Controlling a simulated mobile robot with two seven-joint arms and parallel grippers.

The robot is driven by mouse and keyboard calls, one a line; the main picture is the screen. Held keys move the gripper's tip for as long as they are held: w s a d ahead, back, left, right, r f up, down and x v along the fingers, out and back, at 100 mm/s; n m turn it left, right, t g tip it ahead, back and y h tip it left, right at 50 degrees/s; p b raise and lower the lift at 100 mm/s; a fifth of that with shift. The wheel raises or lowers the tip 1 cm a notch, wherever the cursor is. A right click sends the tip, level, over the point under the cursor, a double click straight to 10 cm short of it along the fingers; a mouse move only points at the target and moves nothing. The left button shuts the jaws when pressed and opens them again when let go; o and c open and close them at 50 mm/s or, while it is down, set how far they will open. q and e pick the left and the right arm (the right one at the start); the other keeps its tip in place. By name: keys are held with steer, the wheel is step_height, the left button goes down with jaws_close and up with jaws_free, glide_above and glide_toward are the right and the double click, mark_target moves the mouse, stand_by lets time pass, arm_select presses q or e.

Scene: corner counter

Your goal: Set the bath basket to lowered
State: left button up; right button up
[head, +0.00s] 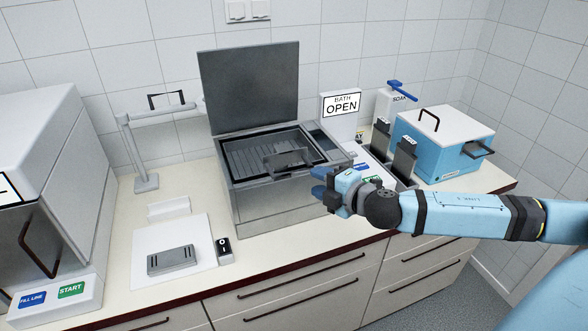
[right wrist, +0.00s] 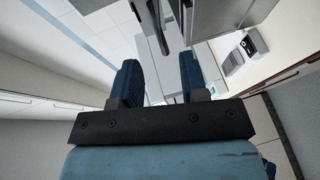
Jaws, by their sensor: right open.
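The bath (head: 262,205) is a steel box on the counter with its dark lid (head: 250,85) standing open. The ribbed basket (head: 252,155) shows inside the rim, and a grey plate-like handle (head: 290,160) stands over the bath's front right edge. I cannot tell the basket's exact height. My right gripper (head: 322,190) is just right of the bath's front corner, below and right of the handle. In the right wrist view its blue fingers (right wrist: 158,82) are apart with nothing clearly held between them. My left gripper is out of view.
A blue box with a white lid (head: 440,145) and dark upright holders (head: 403,160) stand right of the bath. A white mat (head: 150,250) with a grey block (head: 171,260) and a black switch (head: 223,246) lie to the left. A white machine (head: 40,150) fills the far left.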

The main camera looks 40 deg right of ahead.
mark_target(297, 172)
steer(key=p+x, duration=0.1)
steer(key=x, duration=0.6)
steer(key=shift+w+p, duration=0.25)
steer(key=shift+p, duration=0.15)
steer(key=shift+w+a+f, duration=0.15)
steer(key=shift+w+f, duration=0.05)
steer(key=shift+w, duration=0.35)
jaws_close()
